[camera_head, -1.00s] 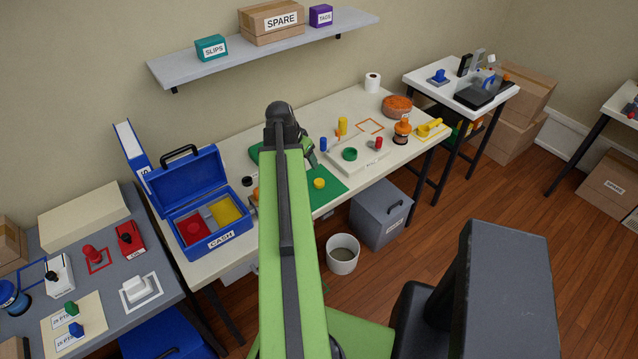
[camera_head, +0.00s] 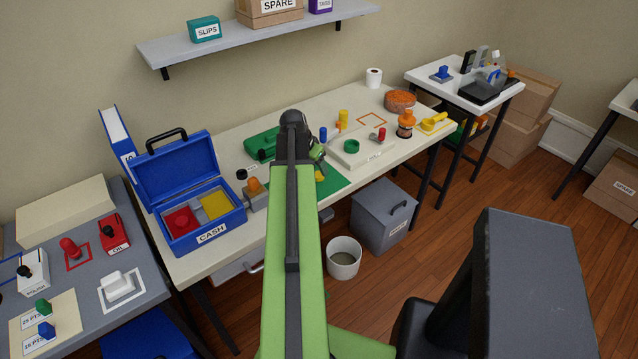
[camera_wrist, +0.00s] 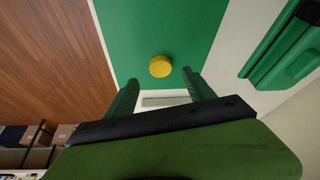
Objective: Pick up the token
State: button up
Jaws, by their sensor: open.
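The token (camera_wrist: 160,66) is a yellow disc lying on a green mat (camera_wrist: 150,25), in the upper middle of the wrist view. My gripper (camera_wrist: 160,84) is open, with its two green fingers reaching toward the token and nothing between them. The token shows just beyond the fingertips, apart from them. In the head view the token (camera_head: 319,177) is a small yellow patch, largely hidden by my gripper (camera_head: 318,162), and the green mat (camera_head: 335,184) extends to the table's front edge.
A white tray (camera_head: 372,152) with a green ring and red piece stands right of the mat. An orange-topped grey item (camera_head: 256,197) and open blue cash box (camera_head: 205,237) stand left. A green case (camera_wrist: 285,50) lies beside the mat. A bin (camera_head: 343,259) is on the floor.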

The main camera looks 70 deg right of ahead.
aim_at(320, 174)
jog(key=b+x, duration=0.5)
jog(key=shift+f, duration=0.2)
jog(key=shift+r, duration=0.2)
grip_shut()
jog(key=shift+r+p, duration=0.55)
jog(key=shift+p, duration=0.15)
notch_tip(320, 174, up, 4)
jog(key=p, duration=0.4)
jog(key=s+a+r+p, duration=0.6)
jog(key=s, duration=0.3)
jog(key=shift+s+a, duration=0.25)
jog(key=shift+s, duration=0.1)
